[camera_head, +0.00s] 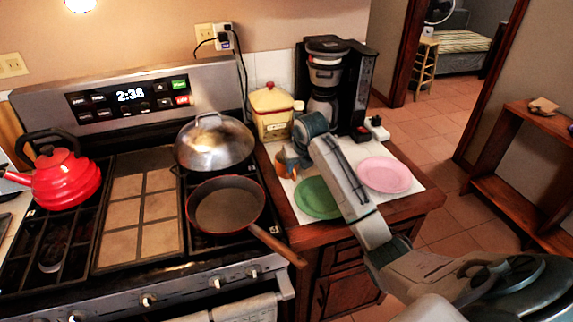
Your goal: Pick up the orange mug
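The orange mug (287,165) stands on the white mat on the wooden counter, just right of the stove. Part of it is hidden behind my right gripper. My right arm reaches in from the lower right, and its gripper (301,155) is right at the mug, at its upper right side. The fingers are small and dark here, so I cannot tell whether they are open, touching the mug or shut on it. My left gripper is not in view.
A green plate (318,197) and a pink plate (384,174) lie on the white mat on either side of my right arm. A yellow canister (272,118) and a coffee maker (353,75) stand behind. A pan (226,203) on the stove points its handle toward the counter.

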